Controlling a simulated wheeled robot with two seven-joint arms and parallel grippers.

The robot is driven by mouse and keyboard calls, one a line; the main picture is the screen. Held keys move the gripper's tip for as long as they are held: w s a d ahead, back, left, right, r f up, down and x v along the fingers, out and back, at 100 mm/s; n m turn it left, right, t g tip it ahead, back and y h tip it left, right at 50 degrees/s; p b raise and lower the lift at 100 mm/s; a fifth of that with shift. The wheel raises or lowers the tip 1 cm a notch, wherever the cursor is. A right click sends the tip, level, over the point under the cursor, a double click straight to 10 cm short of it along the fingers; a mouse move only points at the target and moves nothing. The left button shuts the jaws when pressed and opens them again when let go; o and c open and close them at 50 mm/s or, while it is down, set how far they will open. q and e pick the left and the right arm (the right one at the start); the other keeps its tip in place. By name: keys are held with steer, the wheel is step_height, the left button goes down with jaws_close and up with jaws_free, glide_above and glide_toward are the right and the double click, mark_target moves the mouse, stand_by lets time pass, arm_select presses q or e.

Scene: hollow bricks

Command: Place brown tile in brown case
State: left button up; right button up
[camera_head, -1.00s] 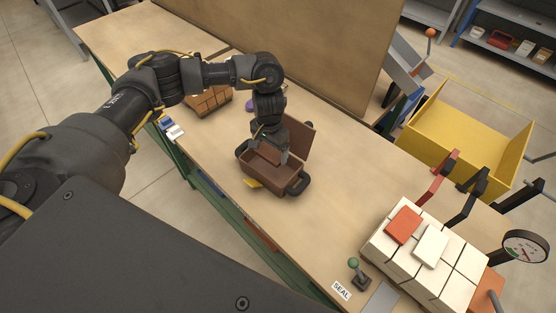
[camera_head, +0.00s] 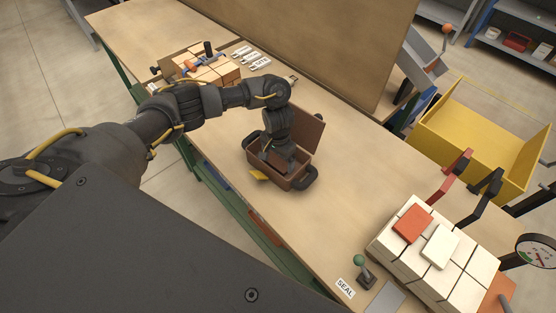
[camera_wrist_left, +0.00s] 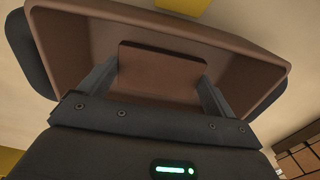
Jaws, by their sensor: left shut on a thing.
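The brown case (camera_head: 298,183) stands on the table with its lid (camera_head: 304,130) open towards the back. My left gripper (camera_head: 277,159) reaches down into the case from above. In the left wrist view, my left gripper (camera_wrist_left: 160,85) is shut on the brown tile (camera_wrist_left: 160,68), with a finger at each end. There the tile shows within the walls of the case (camera_wrist_left: 262,72). Whether it touches the case floor I cannot tell. In the head view the tile is hidden by the gripper and the case. My right gripper is not in view.
A yellow piece (camera_head: 258,174) lies by the case's left side. A stack of light bricks (camera_head: 210,72) stands at the back left. Cream bricks with a red tile (camera_head: 412,223) on top stand at front right. A green-knobbed lever (camera_head: 361,264) and yellow bin (camera_head: 470,130) are near.

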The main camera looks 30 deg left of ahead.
mark_target(278, 160)
arm_select(q)
steer(key=shift+w+f, duration=0.15)
steer(key=shift+f, duration=0.2)
steer(key=o, duration=0.8)
steer(key=shift+f, duration=0.1)
step_height(278, 160, up, 12)
steer(key=p, duration=0.2)
